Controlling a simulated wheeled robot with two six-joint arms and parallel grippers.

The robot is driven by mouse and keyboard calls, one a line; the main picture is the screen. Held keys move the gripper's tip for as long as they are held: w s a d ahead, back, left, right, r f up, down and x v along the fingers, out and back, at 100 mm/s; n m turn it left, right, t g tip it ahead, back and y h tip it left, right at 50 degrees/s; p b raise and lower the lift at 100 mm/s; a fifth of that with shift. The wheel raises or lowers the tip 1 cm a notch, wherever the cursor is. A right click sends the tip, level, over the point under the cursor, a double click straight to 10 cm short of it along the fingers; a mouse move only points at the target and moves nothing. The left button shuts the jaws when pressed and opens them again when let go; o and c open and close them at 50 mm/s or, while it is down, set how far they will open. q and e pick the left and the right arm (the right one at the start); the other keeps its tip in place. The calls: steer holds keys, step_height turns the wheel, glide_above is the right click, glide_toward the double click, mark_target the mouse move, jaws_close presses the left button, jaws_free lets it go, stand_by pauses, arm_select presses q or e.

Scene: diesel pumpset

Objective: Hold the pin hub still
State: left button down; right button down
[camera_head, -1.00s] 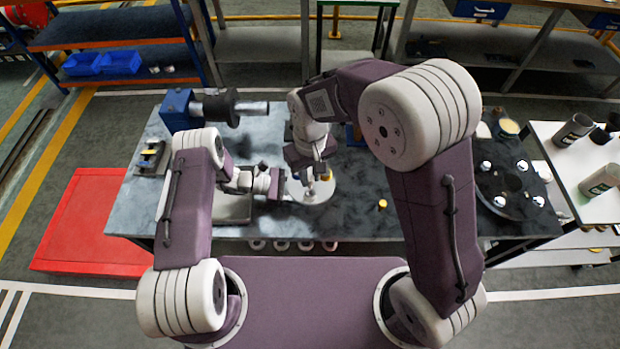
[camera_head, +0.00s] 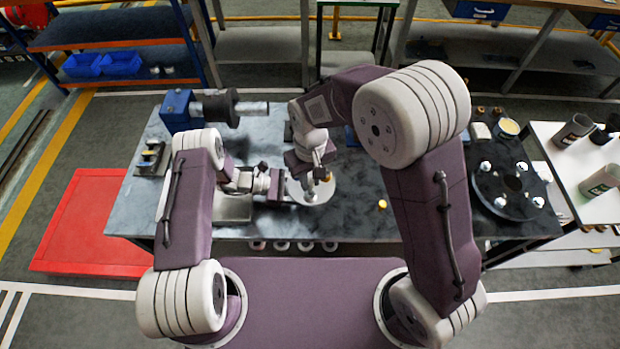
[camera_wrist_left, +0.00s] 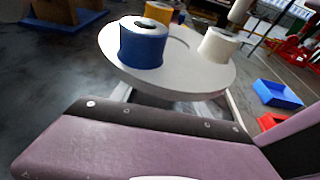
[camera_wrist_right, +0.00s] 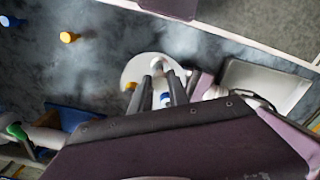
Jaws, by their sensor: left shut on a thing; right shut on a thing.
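The pin hub is a pale round disc (camera_head: 322,193) standing over the middle of the table. In the left wrist view the hub (camera_wrist_left: 175,78) carries a blue roller (camera_wrist_left: 143,43), a yellow roller (camera_wrist_left: 158,12) and a white roller (camera_wrist_left: 218,45). My left gripper (camera_head: 282,187) is shut on the hub at its left side; its fingertips are mostly hidden under the disc. My right gripper (camera_head: 312,180) points down over the hub. In the right wrist view its fingers (camera_wrist_right: 161,72) are close around a small pale part above the disc, its shape hard to make out.
A blue vice-like machine (camera_head: 178,110) stands at the back left. A dark round plate with several shiny knobs (camera_head: 512,190) lies at the right. A small yellow piece (camera_head: 382,204) stands right of the hub. The table between hub and dark plate is mostly clear.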

mark_target(310, 182)
steer(key=shift+f, duration=1.55)
stand_by(0.4)
steer(key=c, duration=1.2)
jaws_free()
step_height(310, 182, up, 12)
steer(key=shift+r, duration=0.1)
